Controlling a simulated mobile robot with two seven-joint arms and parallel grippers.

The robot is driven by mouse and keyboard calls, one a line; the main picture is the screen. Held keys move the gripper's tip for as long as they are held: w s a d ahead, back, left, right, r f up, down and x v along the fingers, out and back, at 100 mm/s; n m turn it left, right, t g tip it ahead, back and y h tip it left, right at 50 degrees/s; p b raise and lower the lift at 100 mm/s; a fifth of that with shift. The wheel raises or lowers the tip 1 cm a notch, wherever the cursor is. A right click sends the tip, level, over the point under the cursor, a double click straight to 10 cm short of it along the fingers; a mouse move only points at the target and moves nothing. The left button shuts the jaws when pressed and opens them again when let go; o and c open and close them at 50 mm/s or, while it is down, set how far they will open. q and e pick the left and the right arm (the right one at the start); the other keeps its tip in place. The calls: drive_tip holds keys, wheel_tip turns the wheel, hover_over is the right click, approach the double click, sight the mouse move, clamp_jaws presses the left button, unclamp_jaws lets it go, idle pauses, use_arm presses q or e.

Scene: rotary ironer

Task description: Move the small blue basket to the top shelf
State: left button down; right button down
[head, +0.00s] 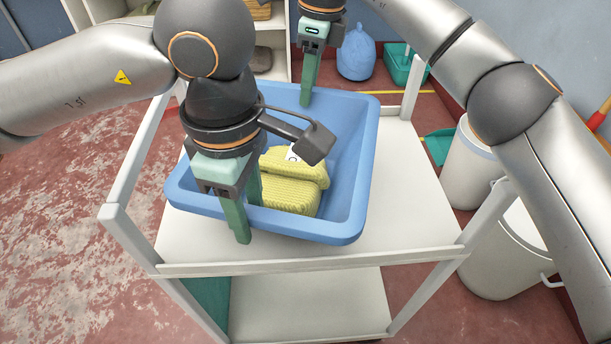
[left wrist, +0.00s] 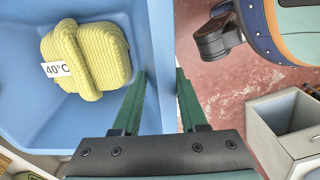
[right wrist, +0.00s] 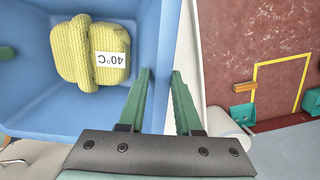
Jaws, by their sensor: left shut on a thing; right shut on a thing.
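The blue basket (head: 345,190) is at the white trolley's (head: 420,215) top board, upright and near its left side. I cannot tell whether it rests on the board or hangs just above it. A yellow knitted folded cloth (head: 292,196) with a 40°C tag lies inside. My left gripper (head: 243,212) is shut on the near-left rim, one finger inside and one outside; the rim (left wrist: 161,60) shows between its fingers in the left wrist view. My right gripper (head: 308,88) is shut on the far rim, which also shows in the right wrist view (right wrist: 170,50).
The trolley has raised corner posts, a front rail and a lower shelf (head: 310,305). White bins (head: 505,250) stand to its right. A white shelf unit (head: 275,42) stands behind, with a blue sack (head: 356,55) and a teal crate (head: 402,65) on the floor. Red floor is free at left.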

use_arm(q)
drive_tip(key=shift+c, duration=2.2)
unclamp_jaws()
use_arm(e)
drive_tip(key=c, duration=0.6)
unclamp_jaws()
drive_tip(key=shift+r, duration=0.4)
use_arm(q)
wheel_tip(320, 180, up, 12)
use_arm(e)
wheel_tip(320, 180, up, 12)
drive_tip(key=d, duration=0.1)
drive_tip(key=shift+s+d, duration=0.2)
drive_tip(key=shift+s, duration=0.05)
drive_tip(key=shift+f, duration=0.2)
